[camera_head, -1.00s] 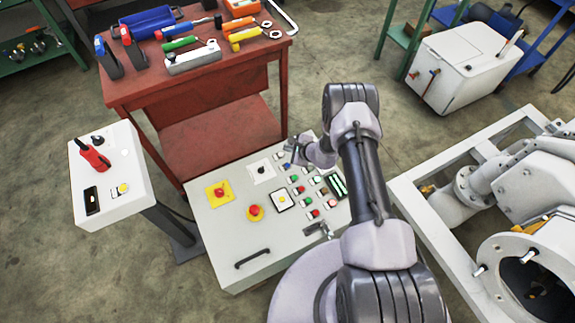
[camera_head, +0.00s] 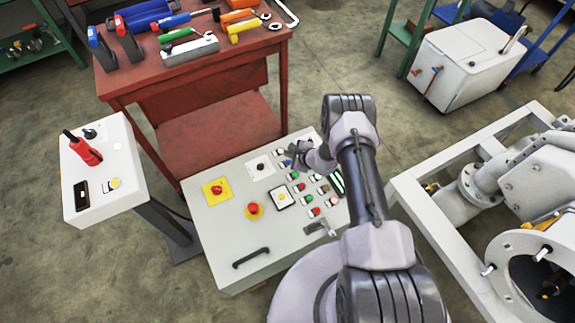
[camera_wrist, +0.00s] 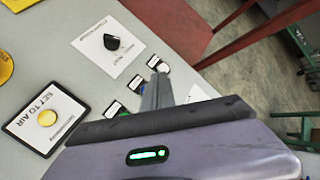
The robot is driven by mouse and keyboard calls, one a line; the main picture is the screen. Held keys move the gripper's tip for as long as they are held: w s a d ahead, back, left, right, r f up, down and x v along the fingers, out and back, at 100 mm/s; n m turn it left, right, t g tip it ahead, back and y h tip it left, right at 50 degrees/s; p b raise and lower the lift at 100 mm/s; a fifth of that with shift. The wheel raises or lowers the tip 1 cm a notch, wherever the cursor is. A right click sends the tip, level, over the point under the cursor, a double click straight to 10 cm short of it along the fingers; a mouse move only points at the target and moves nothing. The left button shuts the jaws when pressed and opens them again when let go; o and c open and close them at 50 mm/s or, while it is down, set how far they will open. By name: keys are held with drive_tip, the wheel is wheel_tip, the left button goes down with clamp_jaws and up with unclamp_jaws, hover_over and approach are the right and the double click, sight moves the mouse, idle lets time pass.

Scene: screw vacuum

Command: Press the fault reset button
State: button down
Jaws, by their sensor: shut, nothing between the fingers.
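The grey control panel (camera_head: 225,245) carries several small coloured push buttons in rows, each beside a small label plate. I cannot read these small labels, so I cannot tell which button is fault reset. My gripper (camera_head: 292,154) is shut and empty, over the panel's far part. The fingers partly cover this row. I cannot tell whether they touch the panel.
A red workbench (camera_head: 200,85) stands behind, a white pedestal box (camera_head: 125,185) at left.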

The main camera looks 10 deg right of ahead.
sight(289, 164)
wheel_tip(289, 164, down, 3)
drive_tip(key=shift+f+b, duration=0.1)
drive_tip(key=shift+b, duration=0.95)
drive_tip(key=shift+r, duration=0.2)
drive_tip(key=shift+f, duration=0.15)
idle(0.7)
drive_tip(key=shift+f, duration=0.35)
drive_tip(key=shift+f, duration=0.4)
idle(0.5)
drive_tip(key=shift+r, duration=0.1)
drive_tip(key=shift+r+p, duration=0.45)
drive_tip(key=shift+r, duration=0.3)
